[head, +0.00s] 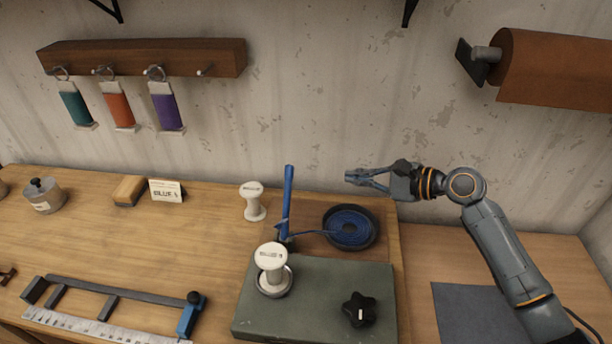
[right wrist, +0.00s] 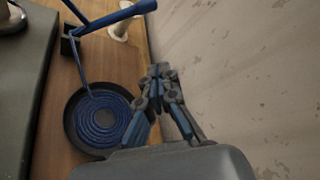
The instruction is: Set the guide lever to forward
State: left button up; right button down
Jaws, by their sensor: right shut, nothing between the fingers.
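The guide lever (head: 288,195) is a blue upright bar on a small dark mount at the back edge of the grey-green machine base (head: 318,271). It leans only slightly in the head view; I cannot tell which setting this is. In the right wrist view the lever (right wrist: 112,17) shows at the top left. My right gripper (head: 350,177) is shut and empty, pointing left, to the right of the lever's upper part and apart from it. Its shut fingers also show in the right wrist view (right wrist: 160,72). My left gripper is not in view.
A dark dish (head: 377,238) with coiled blue strap (head: 349,227) lies below my right gripper; the strap runs to the lever's mount. A white spool (head: 271,257) and a black star knob (head: 359,308) sit on the base. Another white spool (head: 254,205) stands left of the lever.

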jog(key=w+a+f+p, duration=0.1)
jog(key=w+a+p, duration=0.2)
jog(key=a, duration=0.8)
jog(key=shift+w+f+p, duration=0.15)
jog(key=shift+w+p, duration=0.15)
jog(key=shift+p, duration=0.8)
jog(key=shift+w, duration=0.1)
jog(key=shift+d, duration=0.1)
